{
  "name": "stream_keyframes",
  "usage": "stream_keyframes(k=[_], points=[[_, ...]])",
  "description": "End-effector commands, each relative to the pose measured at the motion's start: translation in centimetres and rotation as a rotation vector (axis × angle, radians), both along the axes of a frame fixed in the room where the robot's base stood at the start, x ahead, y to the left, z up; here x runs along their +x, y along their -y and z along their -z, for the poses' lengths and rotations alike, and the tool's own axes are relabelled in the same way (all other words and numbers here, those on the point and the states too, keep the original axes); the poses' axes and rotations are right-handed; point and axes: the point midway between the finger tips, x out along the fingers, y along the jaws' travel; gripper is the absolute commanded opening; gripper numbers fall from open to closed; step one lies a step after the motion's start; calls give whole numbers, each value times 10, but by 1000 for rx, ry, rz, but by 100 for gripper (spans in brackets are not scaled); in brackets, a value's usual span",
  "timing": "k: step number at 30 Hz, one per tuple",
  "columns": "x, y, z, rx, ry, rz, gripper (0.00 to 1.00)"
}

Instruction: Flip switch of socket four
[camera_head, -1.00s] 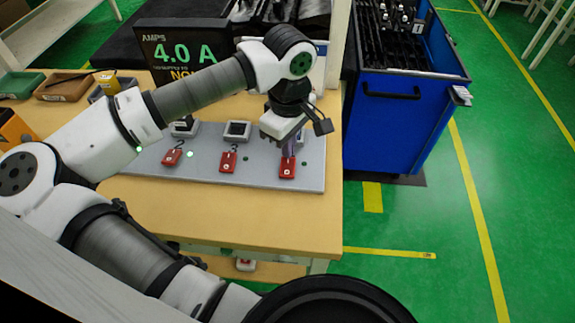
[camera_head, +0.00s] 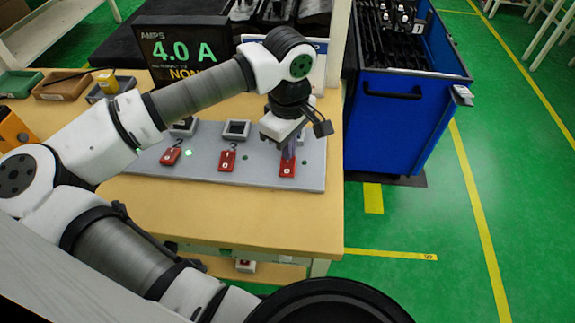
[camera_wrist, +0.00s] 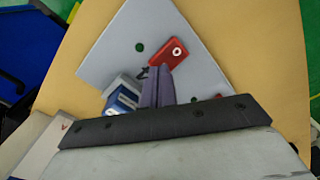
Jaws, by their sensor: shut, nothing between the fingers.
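The grey panel (camera_head: 205,175) lies on the wooden table and carries a row of red rocker switches. The rightmost red switch (camera_head: 287,170) sits beyond the one labelled 3, and its own label is mostly hidden. It also shows in the wrist view (camera_wrist: 167,51). My gripper (camera_head: 288,156) is shut and empty, with its fingertips at the far end of this switch. In the wrist view the fingertips (camera_wrist: 158,69) overlap its near edge; I cannot tell whether they touch. The grey socket behind it (camera_wrist: 123,93) is partly hidden by my gripper.
The middle switch (camera_head: 227,161) and left switch (camera_head: 170,156) stand on the same panel. A display (camera_head: 183,50) at the back reads 4.0 A. A blue cart (camera_head: 400,120) stands right of the table. The table's front strip (camera_head: 240,215) is clear.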

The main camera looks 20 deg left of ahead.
Motion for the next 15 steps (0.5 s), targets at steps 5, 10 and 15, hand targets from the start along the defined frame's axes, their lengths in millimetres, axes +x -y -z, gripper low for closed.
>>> stream_keyframes(k=[5, 10, 15], points=[[0, 0, 3, 0, 0, 0, 0], [0, 0, 5, 0, 0, 0, 0], [0, 0, 8, 0, 0, 0, 0]])
